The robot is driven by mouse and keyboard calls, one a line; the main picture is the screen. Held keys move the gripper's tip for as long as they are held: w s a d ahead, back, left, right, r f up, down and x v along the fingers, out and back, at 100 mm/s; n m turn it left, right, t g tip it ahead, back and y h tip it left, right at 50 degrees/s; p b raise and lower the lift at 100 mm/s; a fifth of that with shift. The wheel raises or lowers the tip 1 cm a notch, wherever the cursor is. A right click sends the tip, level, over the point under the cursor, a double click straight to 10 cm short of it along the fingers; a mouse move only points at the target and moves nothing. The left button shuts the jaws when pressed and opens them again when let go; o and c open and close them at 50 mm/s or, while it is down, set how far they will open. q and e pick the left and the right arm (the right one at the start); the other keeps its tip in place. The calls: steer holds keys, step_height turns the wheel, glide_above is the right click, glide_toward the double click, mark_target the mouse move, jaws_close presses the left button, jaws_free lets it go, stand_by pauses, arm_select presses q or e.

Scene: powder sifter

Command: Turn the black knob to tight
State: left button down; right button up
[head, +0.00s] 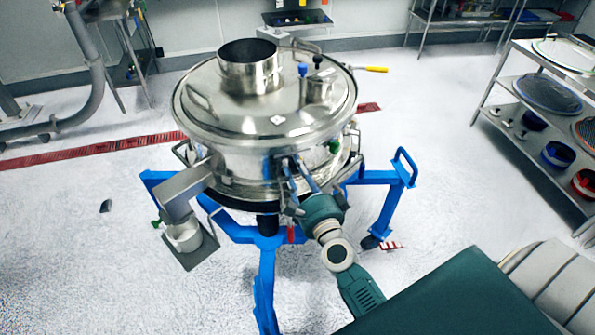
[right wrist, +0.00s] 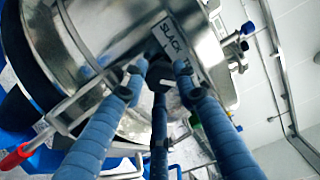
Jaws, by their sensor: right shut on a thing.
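The black knob (right wrist: 159,70) sits on the steel side of the sifter (head: 262,110), below a white label (right wrist: 172,38) whose readable word is "SLACK"; the rest of the label is hidden by a finger. My right gripper (head: 293,170) reaches the near side of the sifter drum. In the right wrist view its blue fingers (right wrist: 160,80) are closed around the knob, with their dark tips against it. In the head view the knob is hidden behind the fingers. My left gripper is not in view.
The sifter stands on a blue wheeled frame (head: 265,285). A steel chute (head: 180,190) with a metal cup (head: 184,236) is left of my gripper. A red-handled clamp (right wrist: 20,155) is near the fingers. Shelving (head: 540,120) stands at right.

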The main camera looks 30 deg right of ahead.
steer(key=shift+d+r+m, duration=0.25)
steer(key=shift+d+m, duration=0.1)
steer(key=shift+m, duration=0.15)
steer(key=o, duration=1)
steer(key=shift+c, duration=0.2)
steer(key=shift+o, duration=0.9)
steer(key=shift+f, duration=0.2)
steer(key=s+a, duration=0.1)
steer(key=s, duration=1.1)
steer(key=shift+a, duration=0.35)
